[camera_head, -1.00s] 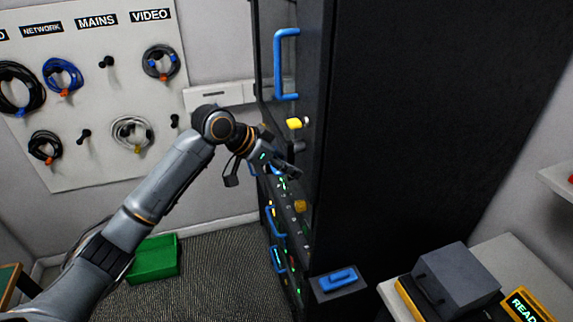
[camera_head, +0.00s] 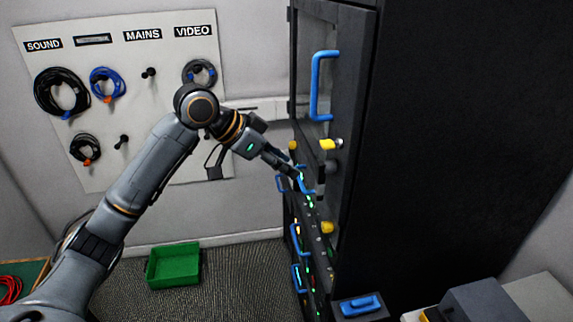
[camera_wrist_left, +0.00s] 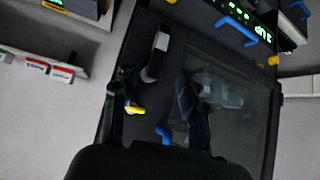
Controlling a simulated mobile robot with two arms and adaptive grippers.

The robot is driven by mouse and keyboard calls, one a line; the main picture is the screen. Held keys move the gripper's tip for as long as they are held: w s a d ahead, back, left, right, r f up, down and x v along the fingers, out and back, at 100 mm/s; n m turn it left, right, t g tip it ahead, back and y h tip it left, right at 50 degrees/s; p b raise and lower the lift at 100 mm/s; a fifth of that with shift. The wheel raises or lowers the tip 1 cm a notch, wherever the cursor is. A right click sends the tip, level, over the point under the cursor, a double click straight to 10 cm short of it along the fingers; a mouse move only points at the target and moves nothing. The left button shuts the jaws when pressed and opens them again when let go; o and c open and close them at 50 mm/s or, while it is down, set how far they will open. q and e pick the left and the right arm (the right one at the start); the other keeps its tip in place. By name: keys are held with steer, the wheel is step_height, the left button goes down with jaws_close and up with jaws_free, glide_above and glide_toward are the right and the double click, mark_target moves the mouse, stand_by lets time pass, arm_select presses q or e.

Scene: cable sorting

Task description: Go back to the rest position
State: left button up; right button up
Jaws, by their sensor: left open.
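My left gripper (camera_head: 296,176) is open in front of the dark equipment rack, close to its front panels, at the end of my left arm coming in from the left. In the left wrist view its two dark fingers (camera_wrist_left: 170,100) stand apart with no object between them. The rack (camera_head: 450,120) fills the right of the head view. Its glass door has a blue handle (camera_head: 318,85) and a yellow latch (camera_head: 328,143), which also shows in the left wrist view (camera_wrist_left: 135,110). I cannot tell whether the gripper touches the rack. My right gripper is not in view.
A pegboard with coiled cables hangs on the back wall, including a black coil (camera_head: 62,92) and a blue coil (camera_head: 107,84). A green bin (camera_head: 174,265) lies on the carpet. A grey box (camera_head: 485,302) stands on the bench at lower right. The carpet around the bin is clear.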

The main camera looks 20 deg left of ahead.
arm_select(q)
steer(key=w+a+f+n+y+b, duration=0.1)
steer(key=w+a+f+n+b, duration=0.15)
steer(key=f, duration=1.05)
steer(key=w+a+f+n+y+b, duration=0.1)
steer(key=w+a+f+n+b, duration=0.2)
steer(key=f, duration=1.1)
steer(key=s+a+f+n+y+b, duration=0.1)
steer(key=s+f, duration=0.2)
steer(key=f, duration=0.7)
steer(key=s+f+n+y+b, duration=0.1)
steer(key=s+f, duration=0.2)
steer(key=f, duration=0.6)
steer(key=s+a+f+n+y+b, duration=0.1)
steer(key=s+f, duration=0.2)
steer(key=f, duration=0.7)
steer(key=s+f+g+y+b, duration=0.1)
steer(key=s+f+g+b, duration=0.2)
steer(key=s+f, duration=1.55)
steer(key=s+d+f+b, duration=0.1)
steer(key=s+f, duration=0.3)
steer(key=s, duration=0.5)
steer(key=s+d+f+m+g+b, duration=0.1)
steer(key=s+d+f, duration=0.2)
steer(key=s, duration=0.6)
steer(key=s+d+f+m+g+b, duration=0.1)
steer(key=s+d+f, duration=0.2)
steer(key=s+f, duration=0.3)
steer(key=s, duration=0.3)
steer(key=shift+s, duration=0.25)
